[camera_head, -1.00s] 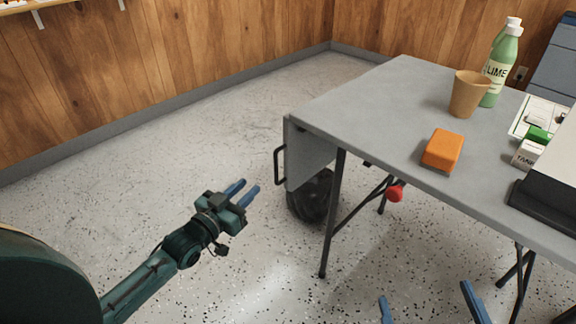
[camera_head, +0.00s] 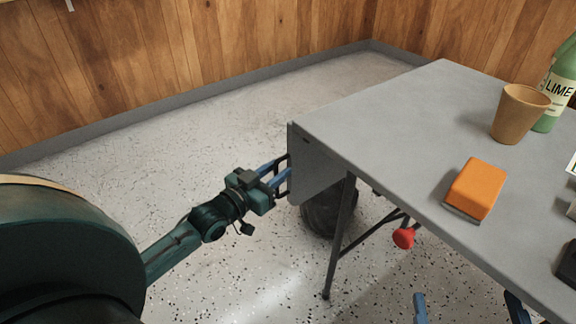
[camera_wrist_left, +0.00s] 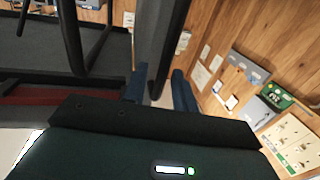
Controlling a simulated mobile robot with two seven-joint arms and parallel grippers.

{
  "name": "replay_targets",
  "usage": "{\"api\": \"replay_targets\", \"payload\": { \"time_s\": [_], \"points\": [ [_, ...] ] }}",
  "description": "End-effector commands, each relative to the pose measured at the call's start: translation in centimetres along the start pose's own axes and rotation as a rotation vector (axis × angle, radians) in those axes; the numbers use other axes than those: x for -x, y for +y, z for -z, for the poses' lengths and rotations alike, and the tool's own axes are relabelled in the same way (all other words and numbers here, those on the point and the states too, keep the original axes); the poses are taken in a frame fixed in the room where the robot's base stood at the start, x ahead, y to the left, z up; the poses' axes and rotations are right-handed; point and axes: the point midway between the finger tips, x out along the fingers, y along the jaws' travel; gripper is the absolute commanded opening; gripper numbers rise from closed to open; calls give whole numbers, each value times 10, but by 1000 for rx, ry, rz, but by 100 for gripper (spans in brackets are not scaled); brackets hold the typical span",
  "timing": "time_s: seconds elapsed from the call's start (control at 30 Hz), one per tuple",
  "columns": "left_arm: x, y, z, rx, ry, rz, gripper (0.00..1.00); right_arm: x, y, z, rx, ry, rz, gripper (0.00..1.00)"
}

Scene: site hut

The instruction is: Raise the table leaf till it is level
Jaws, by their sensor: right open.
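The table leaf (camera_head: 312,172) hangs down from the left end of the grey table (camera_head: 400,115). A dark handle (camera_head: 280,159) stands out from the leaf's outer face. My left gripper (camera_head: 281,173) is at this handle, its blue fingers pointing at the leaf. In the left wrist view, the fingers are apart, with a dark bar (camera_wrist_left: 168,55), apparently the handle, between them; contact cannot be told. My right gripper (camera_head: 468,310) is open and empty at the bottom edge, its fingertips wide apart.
An orange block (camera_head: 477,187), a brown cup (camera_head: 519,113) and a green lime bottle (camera_head: 559,90) stand on the table. A red knob (camera_head: 403,238) shows under the table edge. A dark rounded object (camera_head: 328,212) is on the floor beneath the leaf. Floor to the left is clear.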

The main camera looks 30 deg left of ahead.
Motion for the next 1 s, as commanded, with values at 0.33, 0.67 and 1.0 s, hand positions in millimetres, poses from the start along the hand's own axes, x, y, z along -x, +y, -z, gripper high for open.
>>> {"api": "replay_targets", "payload": {
  "time_s": [0.33, 0.67, 1.0],
  "points": [
    [1, 0, 0, -1, 0, 0, 28, 0, -3, 1, -10, 4, 6, 100],
    [1, 0, 0, -1, 0, 0, 5, 0, -3, 2, -10, 6, 6, 100],
    [0, 0, 0, -1, 0, 0, 0, -1, -1, 2, -6, 7, 4, 100]
  ]
}}
